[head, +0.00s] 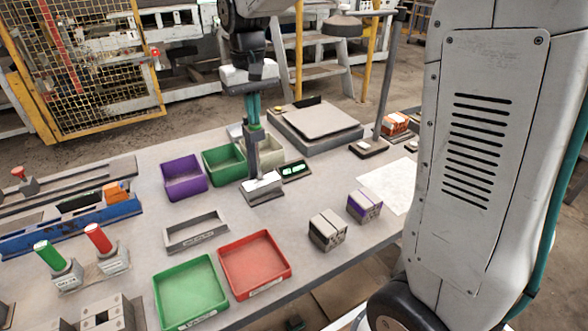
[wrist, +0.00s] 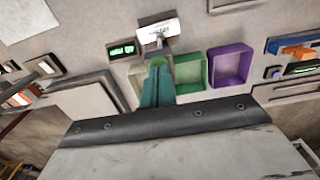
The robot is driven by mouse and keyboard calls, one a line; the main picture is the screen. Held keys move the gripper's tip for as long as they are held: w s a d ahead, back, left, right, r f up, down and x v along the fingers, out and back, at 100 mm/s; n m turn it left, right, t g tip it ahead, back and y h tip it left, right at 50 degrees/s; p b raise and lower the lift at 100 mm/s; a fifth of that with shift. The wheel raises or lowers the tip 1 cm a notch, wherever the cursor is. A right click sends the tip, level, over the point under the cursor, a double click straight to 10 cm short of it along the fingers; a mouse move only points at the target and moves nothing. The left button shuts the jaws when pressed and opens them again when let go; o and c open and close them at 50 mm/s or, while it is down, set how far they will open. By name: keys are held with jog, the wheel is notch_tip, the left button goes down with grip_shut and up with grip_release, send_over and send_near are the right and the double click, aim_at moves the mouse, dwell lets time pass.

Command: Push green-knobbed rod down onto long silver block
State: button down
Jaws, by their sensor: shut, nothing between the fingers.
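The long silver block (head: 262,188) lies on the table near its middle, with a label on its front. A grey upright rod (head: 253,152) with a green knob (head: 256,129) stands at the block, its lower end near the block's back left. I cannot tell whether a gap is left between them. My gripper (head: 253,118) points down with its teal fingers shut and empty, right above the knob and touching or nearly touching it. In the wrist view the fingers (wrist: 157,80) cover most of the knob, and the silver block (wrist: 158,30) shows beyond them.
A small green-lit display (head: 294,171) lies right of the block. Purple (head: 184,177), green (head: 223,163) and pale bins stand behind and left. A grey flat-topped device (head: 315,125) is behind right. Grey frame (head: 196,232), green tray (head: 190,292) and red tray (head: 254,265) lie in front.

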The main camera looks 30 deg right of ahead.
notch_tip(320, 180, up, 7)
jog(key=shift+f, duration=0.1)
dwell(0.7)
jog(key=shift+s+f, duration=0.1)
jog(key=shift+f, duration=0.05)
jog(key=s+d+f, duration=0.1)
jog(key=s+f, duration=0.2)
jog(key=s, duration=1.2)
jog(key=s+d+f+t, duration=0.1)
jog(key=s+d+f, duration=0.1)
jog(key=s, duration=1.3)
jog(key=shift+f, duration=0.55)
